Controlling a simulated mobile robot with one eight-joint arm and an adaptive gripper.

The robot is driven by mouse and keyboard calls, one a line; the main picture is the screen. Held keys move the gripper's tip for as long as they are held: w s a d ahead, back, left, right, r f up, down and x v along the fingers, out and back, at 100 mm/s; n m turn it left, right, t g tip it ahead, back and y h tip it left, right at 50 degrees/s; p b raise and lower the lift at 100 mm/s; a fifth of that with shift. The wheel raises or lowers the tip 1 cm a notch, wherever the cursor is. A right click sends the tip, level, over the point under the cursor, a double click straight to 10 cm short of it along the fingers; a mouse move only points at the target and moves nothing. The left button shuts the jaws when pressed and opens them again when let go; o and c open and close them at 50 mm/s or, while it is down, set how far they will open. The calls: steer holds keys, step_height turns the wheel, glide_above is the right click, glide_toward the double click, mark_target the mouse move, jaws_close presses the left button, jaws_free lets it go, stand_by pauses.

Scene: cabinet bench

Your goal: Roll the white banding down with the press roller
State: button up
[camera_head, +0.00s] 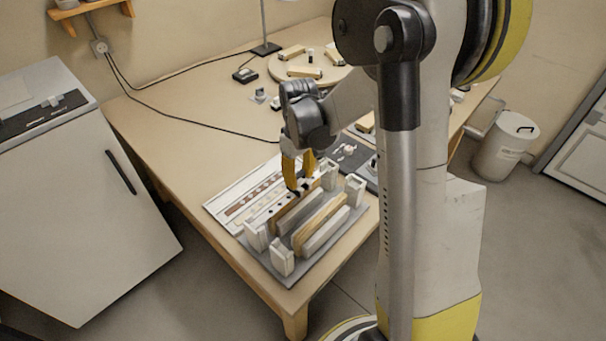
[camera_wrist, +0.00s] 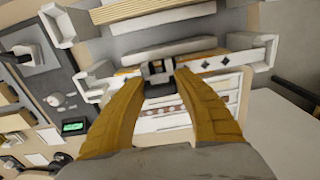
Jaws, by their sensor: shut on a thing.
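My gripper (camera_head: 299,187) is over the clamping fixture (camera_head: 275,266), its yellow fingers pointing down. In the wrist view the fingers (camera_wrist: 160,82) are closed on a small dark and grey tool, which looks like the press roller (camera_wrist: 158,68). Its lower end is at the rear upright board (camera_head: 291,214); whether it touches cannot be told. A pale strip, perhaps the white banding (camera_wrist: 190,46), runs along that board, partly hidden by the tool and fingers. A second wooden board (camera_head: 318,223) stands upright in front, with a pale piece along its near side.
White posts (camera_head: 282,256) stand around the fixture. A white tray with coloured strips (camera_head: 229,201) lies behind it. A dark panel with a green display (camera_wrist: 73,127) sits beside it. A round board with wooden blocks (camera_head: 309,73) is farther back. The bench's left side is clear.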

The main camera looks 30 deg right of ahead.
steer(key=shift+s+a, duration=0.5)
steer(key=shift+a, duration=1.05)
steer(key=shift+s+a, duration=0.5)
steer(key=shift+a, duration=1.1)
steer(key=shift+s+a, duration=0.5)
steer(key=shift+a, duration=1.05)
step_height(320, 180, up, 6)
steer(key=p, duration=0.4)
step_height(320, 180, up, 3)
steer(key=shift+p, duration=1.25)
